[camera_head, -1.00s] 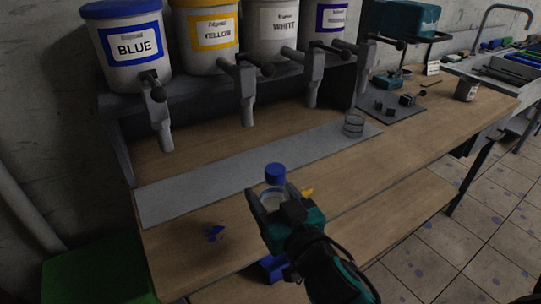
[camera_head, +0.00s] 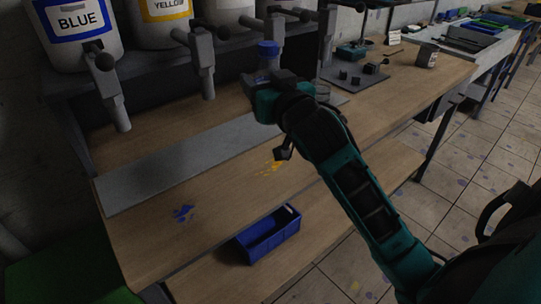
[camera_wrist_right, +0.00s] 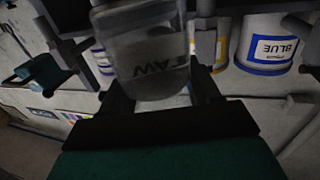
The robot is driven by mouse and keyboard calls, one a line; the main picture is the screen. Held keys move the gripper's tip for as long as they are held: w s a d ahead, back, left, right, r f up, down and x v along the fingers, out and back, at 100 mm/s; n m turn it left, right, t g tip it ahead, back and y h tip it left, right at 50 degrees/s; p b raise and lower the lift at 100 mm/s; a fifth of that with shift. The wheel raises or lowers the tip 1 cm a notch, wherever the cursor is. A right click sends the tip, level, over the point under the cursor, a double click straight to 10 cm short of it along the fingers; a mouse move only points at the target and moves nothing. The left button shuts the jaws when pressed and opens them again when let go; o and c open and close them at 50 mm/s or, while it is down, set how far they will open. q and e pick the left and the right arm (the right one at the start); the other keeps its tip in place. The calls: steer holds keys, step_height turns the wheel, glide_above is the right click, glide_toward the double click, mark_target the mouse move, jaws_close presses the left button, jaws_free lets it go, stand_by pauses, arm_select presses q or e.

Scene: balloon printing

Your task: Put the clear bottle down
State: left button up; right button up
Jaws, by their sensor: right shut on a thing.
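The clear bottle (camera_head: 268,63) has a blue cap and stands roughly upright above the back part of the workbench, in front of the grey dispenser posts. My right gripper (camera_head: 272,80) is shut on it; the arm hides its lower part and base, so I cannot tell whether it touches a surface. In the right wrist view the bottle (camera_wrist_right: 152,45) sits between the fingers of the right gripper (camera_wrist_right: 158,92), with dark upside-down lettering on its side. My left gripper is not in view.
A grey strip (camera_head: 170,165) runs along the wooden bench. Paint buckets (camera_head: 80,35) stand on the dispenser rack. A blue bin (camera_head: 268,238) is on the lower shelf.

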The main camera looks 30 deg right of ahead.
steer(key=shift+f+b, duration=2.05)
steer(key=shift+f, duration=6.1)
steer(key=shift+f, duration=0.1)
steer(key=o, duration=0.8)
steer(key=shift+f, duration=0.1)
steer(key=o, duration=0.4)
steer(key=shift+o, duration=0.2)
